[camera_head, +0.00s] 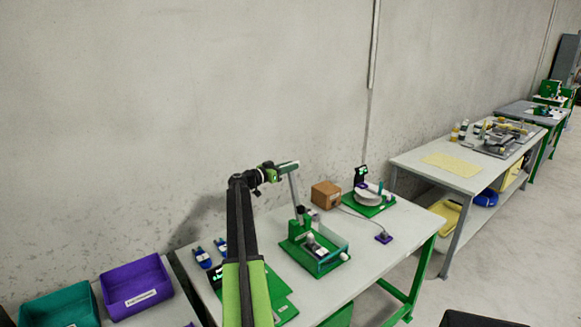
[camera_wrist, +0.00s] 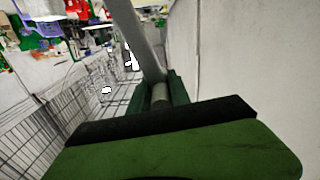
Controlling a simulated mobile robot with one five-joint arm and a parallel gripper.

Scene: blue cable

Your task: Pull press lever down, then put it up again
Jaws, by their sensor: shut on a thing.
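The press (camera_head: 296,247) is a green unit with a clear-sided front on the near table. Its grey lever (camera_head: 294,190) rises from the press, nearly upright and tilted slightly left toward the top. My gripper (camera_head: 288,166) is at the lever's top end. In the wrist view, my gripper (camera_wrist: 159,95) is shut on a grey cylindrical handle (camera_wrist: 159,93), and the lever bar (camera_wrist: 138,38) runs up from it. The handle is partly hidden between the green fingers.
The press stands on a light table (camera_head: 320,295). A brown box (camera_head: 326,195) and a green-based device (camera_head: 368,200) stand behind it to the right. A small purple-based part (camera_head: 383,238) lies to its right. Purple (camera_head: 137,288) and teal (camera_head: 60,305) bins are at lower left. A wall rises behind.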

